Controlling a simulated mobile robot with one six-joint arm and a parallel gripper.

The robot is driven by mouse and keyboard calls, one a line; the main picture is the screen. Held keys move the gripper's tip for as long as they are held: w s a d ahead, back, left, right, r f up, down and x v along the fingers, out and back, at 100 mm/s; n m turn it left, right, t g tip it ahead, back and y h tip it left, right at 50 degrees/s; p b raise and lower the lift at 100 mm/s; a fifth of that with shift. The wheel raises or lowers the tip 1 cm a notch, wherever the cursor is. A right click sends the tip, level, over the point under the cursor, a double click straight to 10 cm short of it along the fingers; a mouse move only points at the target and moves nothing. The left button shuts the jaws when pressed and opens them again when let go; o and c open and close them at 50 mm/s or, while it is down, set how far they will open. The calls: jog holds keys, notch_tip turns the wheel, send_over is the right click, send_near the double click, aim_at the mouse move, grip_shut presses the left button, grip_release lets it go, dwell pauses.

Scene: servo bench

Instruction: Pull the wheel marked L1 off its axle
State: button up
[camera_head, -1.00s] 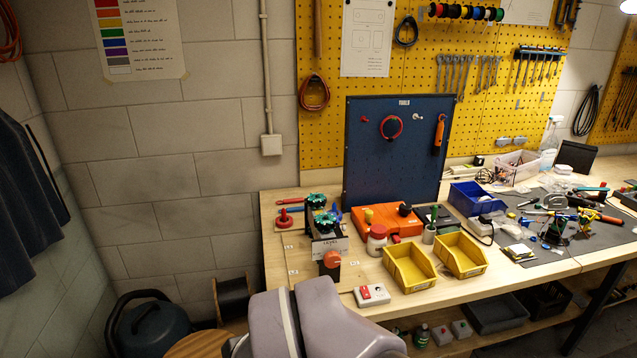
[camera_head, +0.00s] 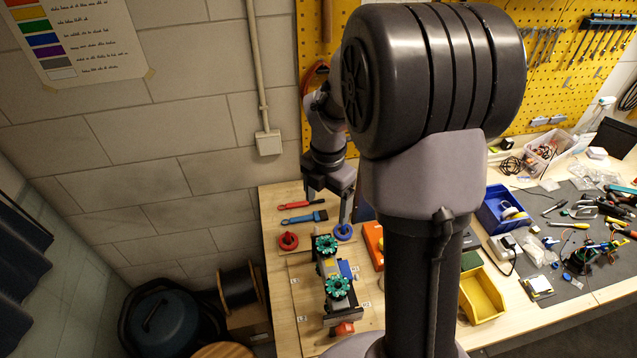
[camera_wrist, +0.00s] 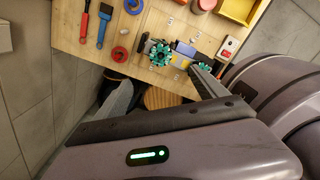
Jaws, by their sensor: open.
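Two teal, lobed wheels sit on a small grey bench fixture, a far wheel (camera_head: 326,244) and a near wheel (camera_head: 338,287). In the wrist view, one teal wheel (camera_wrist: 160,53) shows clearly beyond my fingers and another (camera_wrist: 183,62) is beside it. My gripper (camera_head: 329,203) is open and empty, above the back of the bench near the blue ring (camera_head: 343,232). In the wrist view my spread fingers (camera_wrist: 162,88) are apart from the wheels.
A red ring (camera_head: 288,241), a red-handled tool (camera_head: 296,204) and a blue-handled tool (camera_head: 304,217) lie left of and behind the fixture. An orange knob (camera_head: 345,328) is at its front. A yellow bin (camera_head: 482,296) stands right. My arm hides the bench middle.

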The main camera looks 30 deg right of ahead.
aim_at(325, 247)
jog(key=f+b, duration=0.1)
jog(key=f, duration=0.7)
jog(key=f+b, duration=0.1)
jog(key=f, duration=0.7)
jog(key=shift+s+a+f, duration=0.15)
jog(key=shift+a+f, duration=0.05)
jog(key=shift+f, duration=0.05)
